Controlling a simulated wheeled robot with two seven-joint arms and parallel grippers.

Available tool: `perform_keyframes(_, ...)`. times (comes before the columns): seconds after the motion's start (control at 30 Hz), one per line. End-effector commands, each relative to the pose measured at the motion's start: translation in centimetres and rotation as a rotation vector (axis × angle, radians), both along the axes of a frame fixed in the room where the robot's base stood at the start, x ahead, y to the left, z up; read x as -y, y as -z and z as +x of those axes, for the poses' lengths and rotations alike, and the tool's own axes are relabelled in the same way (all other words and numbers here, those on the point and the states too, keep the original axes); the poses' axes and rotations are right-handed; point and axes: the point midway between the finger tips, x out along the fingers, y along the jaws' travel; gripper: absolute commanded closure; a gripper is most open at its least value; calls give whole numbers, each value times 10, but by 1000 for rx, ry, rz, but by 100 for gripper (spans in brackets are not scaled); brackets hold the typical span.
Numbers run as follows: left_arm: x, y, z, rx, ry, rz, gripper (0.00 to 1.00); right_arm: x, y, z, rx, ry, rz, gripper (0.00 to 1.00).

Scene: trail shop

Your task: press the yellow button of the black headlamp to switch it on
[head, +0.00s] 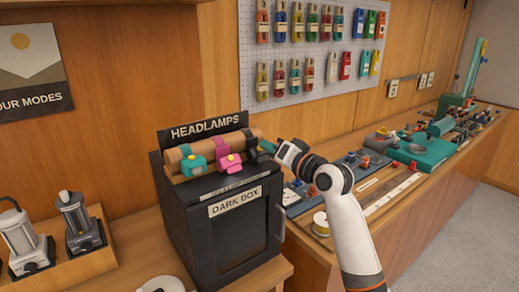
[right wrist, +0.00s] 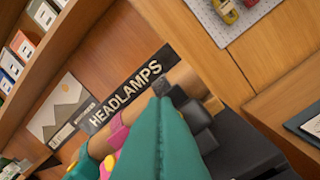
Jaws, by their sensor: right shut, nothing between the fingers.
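The black headlamp (head: 252,154) is strapped at the right end of a tan roll on top of the black dark box (head: 226,236). It also shows in the right wrist view (right wrist: 198,122), partly behind my fingers. My right gripper (head: 267,147) comes in from the right, close beside the black headlamp. In the right wrist view its teal fingers (right wrist: 160,102) are together and empty, overlapping the headlamp's edge. I cannot tell whether they touch it. My left gripper is not in view.
A teal headlamp (head: 194,165) and a pink headlamp (head: 230,163) sit left of the black one on the same roll. A HEADLAMPS sign (head: 206,130) stands behind. A crowded counter (head: 385,195) runs to the right, and lanterns (head: 76,222) stand at the left.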

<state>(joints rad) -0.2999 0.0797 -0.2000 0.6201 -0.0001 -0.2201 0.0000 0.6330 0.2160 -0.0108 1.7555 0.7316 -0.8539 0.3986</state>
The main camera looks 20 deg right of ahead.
Motion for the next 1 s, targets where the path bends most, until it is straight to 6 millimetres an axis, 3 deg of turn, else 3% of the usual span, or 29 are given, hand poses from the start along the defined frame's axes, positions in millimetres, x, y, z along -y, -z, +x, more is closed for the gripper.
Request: perform_keyframes(1.0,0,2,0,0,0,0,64,-3,7,7,-1,-1,0,100)
